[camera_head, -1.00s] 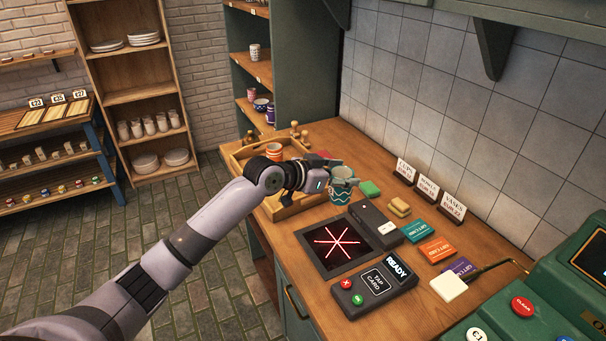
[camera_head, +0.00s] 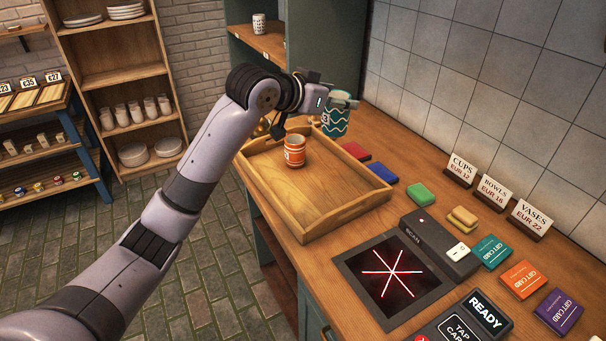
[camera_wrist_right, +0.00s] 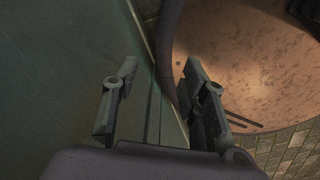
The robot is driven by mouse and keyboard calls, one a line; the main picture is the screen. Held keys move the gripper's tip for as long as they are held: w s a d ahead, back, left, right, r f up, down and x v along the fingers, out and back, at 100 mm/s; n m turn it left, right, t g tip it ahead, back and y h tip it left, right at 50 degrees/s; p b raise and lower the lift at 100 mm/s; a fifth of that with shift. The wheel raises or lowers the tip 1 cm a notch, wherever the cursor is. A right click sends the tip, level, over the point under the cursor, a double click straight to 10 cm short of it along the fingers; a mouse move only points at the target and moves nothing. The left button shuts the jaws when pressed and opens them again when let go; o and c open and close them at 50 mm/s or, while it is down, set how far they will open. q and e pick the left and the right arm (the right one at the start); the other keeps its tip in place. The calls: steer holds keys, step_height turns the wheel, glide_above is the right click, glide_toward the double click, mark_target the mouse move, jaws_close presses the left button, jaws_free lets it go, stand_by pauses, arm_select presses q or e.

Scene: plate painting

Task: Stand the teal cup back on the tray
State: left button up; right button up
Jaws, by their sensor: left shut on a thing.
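The teal cup (camera_head: 335,122), with pale wavy bands, is held upright in my left gripper (camera_head: 342,100). In the head view it appears above the far right side of the wooden tray (camera_head: 350,207); its exact height cannot be told. The fingers are shut on it near its top. An orange cup (camera_head: 294,152) with a white marking stands upright in the far part of the tray. The near part of the tray is bare. In the right wrist view my right gripper (camera_wrist_right: 158,98) has its fingers apart with nothing between them.
Red and blue blocks lie along the tray's right side, with a green block (camera_head: 420,194) nearer. A scanner (camera_head: 440,243), a dark glass panel (camera_head: 388,272) and gift cards (camera_head: 522,279) occupy the near counter. Price signs (camera_head: 492,190) stand by the wall.

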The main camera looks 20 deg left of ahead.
arm_select(q)
step_height(320, 180, down, 20)
steer(key=shift+r+p, duration=0.2)
steer(key=shift+p, duration=0.75)
arm_select(e)
steer(key=shift+w+a+r, duration=0.2)
steer(key=shift+w+r, duration=0.1)
steer(key=shift+r, duration=0.2)
steer(key=shift+w+a+r, duration=0.15)
steer(key=shift+w+r, duration=0.1)
steer(key=shift+r, duration=0.25)
arm_select(q)
steer(key=shift+f, duration=0.2)
steer(key=o, duration=1.3)
steer(key=shift+s, duration=0.1)
arm_select(e)
steer(key=shift+d, duration=0.15)
